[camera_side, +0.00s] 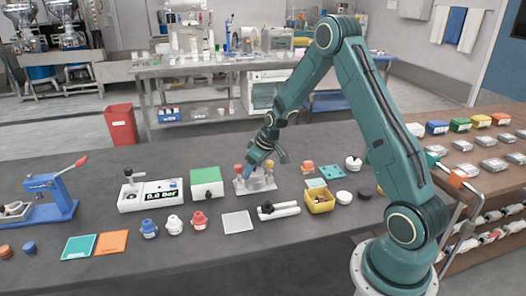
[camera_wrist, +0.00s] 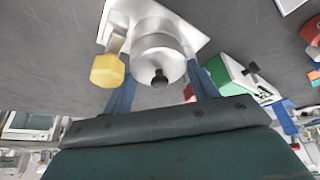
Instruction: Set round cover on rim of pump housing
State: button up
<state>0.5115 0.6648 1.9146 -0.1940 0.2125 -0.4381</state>
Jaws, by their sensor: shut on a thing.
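My gripper (camera_wrist: 161,74) has its two blue fingers on either side of a round silver cover (camera_wrist: 146,67) with a black knob, and is shut on it. The cover sits over the pale pump housing (camera_wrist: 152,27); whether it touches the rim all round cannot be told. In the side view my gripper (camera_side: 258,168) is low over the housing (camera_side: 256,183), and the cover is mostly hidden.
A green-topped box (camera_side: 207,182) and a pressure readout (camera_side: 150,195) stand left of the housing. Several small valves stand in front.

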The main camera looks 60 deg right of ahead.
jog(key=shift+f, duration=0.1)
jog(key=o, duration=1.2)
jog(key=shift+c, duration=0.2)
jog(key=shift+a, duration=0.1)
jog(key=v, duration=1.4)
jog(key=shift+d, duration=0.2)
jog(key=shift+f, duration=0.1)
